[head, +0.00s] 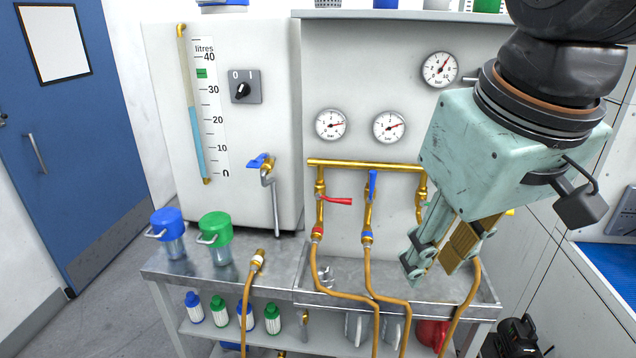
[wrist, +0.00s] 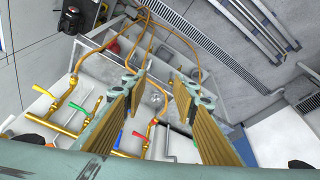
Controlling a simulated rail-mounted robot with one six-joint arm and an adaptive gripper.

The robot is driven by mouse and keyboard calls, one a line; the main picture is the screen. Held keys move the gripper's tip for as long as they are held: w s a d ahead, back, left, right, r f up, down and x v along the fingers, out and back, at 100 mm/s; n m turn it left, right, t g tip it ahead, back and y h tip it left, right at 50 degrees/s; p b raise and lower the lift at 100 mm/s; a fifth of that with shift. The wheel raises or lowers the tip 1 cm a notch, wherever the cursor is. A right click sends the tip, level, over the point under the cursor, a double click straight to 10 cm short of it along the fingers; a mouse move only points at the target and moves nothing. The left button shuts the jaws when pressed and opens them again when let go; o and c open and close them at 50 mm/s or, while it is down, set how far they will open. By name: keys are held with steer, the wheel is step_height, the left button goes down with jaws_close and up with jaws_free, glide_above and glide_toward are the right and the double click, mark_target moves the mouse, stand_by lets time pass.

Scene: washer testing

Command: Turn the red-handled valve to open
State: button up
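The red-handled valve (head: 338,201) is on the left brass drop pipe below the horizontal manifold. Its red lever lies level and points right, across the upright pipe. In the wrist view the red lever (wrist: 140,135) shows low, between the two finger pads. My gripper (head: 430,268) hangs to the right of both valves, in front of the panel. In the wrist view its fingers (wrist: 158,84) are wide apart with nothing between the pads.
Brass hoses (head: 345,293) run from the valves over the metal sink (head: 455,300). A third drop pipe is partly hidden behind my gripper. A blue-handled tap (head: 262,160) is on the tank. Blue (head: 170,235) and green (head: 215,240) lidded vessels stand on the left bench.

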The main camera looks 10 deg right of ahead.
steer(key=w+r+n+p, duration=0.3)
steer(key=w, duration=0.8)
steer(key=n+g+p, duration=0.2)
steer(key=n+p, duration=0.8)
glide_above(348, 199)
steer(key=s, duration=0.3)
step_height(348, 199, down, 8)
steer(key=shift+w+a, duration=0.2)
steer(key=shift+a, duration=0.25)
steer(key=shift+f, duration=0.25)
steer(key=shift+h, duration=0.3)
steer(key=shift+w+d+f, duration=0.15)
steer(key=shift+w+f, duration=0.25)
steer(key=shift+f, duration=1.8)
steer(key=shift+w+d+f, duration=0.15)
steer(key=shift+w+f, duration=0.3)
steer(key=shift+f, duration=1.75)
steer(key=shift+w+d+f, duration=0.15)
steer(key=shift+w+f, duration=0.25)
steer(key=shift+f, duration=1.8)
jaws_close()
